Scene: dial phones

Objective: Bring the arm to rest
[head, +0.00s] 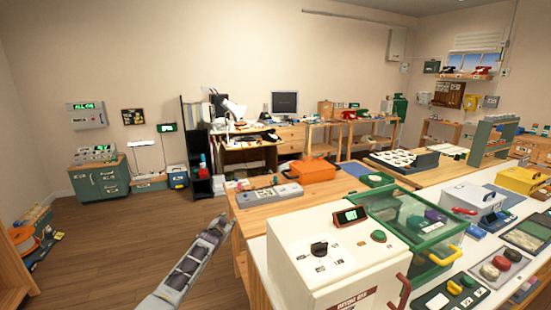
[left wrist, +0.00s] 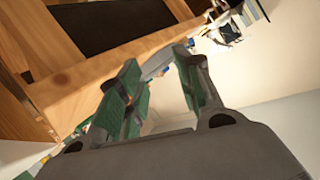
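My left arm (head: 185,275) comes up from the bottom of the head view, over the wood floor left of the near workbench. My left gripper (head: 217,229) is at its far end, beside the bench's left side; it looks small there and its fingers are hard to make out. In the left wrist view, the left gripper (left wrist: 157,84) shows two fingers with green pads standing apart. No held object is clear between them. My right gripper is in neither view.
A cream box with a dial (head: 330,262) and a green-rimmed clear bin (head: 405,222) stand on the near white counter (head: 258,262). An orange case (head: 312,171) lies on the wooden bench behind. A green cabinet (head: 100,180) stands by the back wall. The floor (head: 120,225) at left is mostly clear.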

